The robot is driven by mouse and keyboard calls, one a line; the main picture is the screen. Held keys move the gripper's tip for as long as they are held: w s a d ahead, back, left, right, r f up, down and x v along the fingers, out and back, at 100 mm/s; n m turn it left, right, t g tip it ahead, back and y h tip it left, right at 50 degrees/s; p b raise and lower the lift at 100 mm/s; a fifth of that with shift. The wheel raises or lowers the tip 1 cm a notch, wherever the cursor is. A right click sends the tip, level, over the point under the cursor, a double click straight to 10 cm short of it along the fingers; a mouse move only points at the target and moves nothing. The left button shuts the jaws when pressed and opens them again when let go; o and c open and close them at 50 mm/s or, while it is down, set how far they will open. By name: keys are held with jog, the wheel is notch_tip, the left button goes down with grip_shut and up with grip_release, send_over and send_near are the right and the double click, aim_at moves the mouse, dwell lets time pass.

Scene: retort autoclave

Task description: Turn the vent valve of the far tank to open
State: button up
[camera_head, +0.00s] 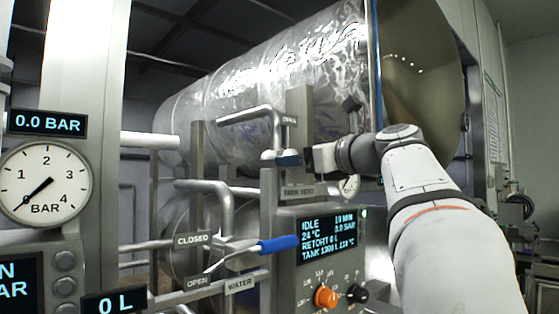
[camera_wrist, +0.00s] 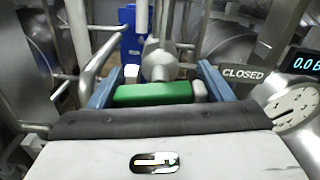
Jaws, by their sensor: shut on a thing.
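The vent valve has a green handle (camera_wrist: 153,93), seen in the wrist view across the space between my fingers, with a round metal valve body (camera_wrist: 158,62) behind it. My gripper (camera_wrist: 155,84) is shut on the green handle, a blue finger on each side. In the head view my gripper (camera_head: 288,158) is just above the TANK VENT label (camera_head: 299,192) and below an OPEN label (camera_head: 289,121); the handle is hidden there. A CLOSED label (camera_wrist: 243,74) is right of the handle in the wrist view.
A blue-handled lever (camera_head: 278,245) by the WATER label is below, left of a control panel (camera_head: 331,240) with orange and black knobs. Bent pipes (camera_head: 215,195) run left. A large shiny vessel (camera_head: 285,75) is behind. A pressure gauge (camera_head: 45,185) is at far left.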

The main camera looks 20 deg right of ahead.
jog(key=shift+n+b, duration=2.75)
jog(key=shift+n, duration=5.15)
jog(key=o, duration=1)
jog(key=shift+s+f, duration=0.1)
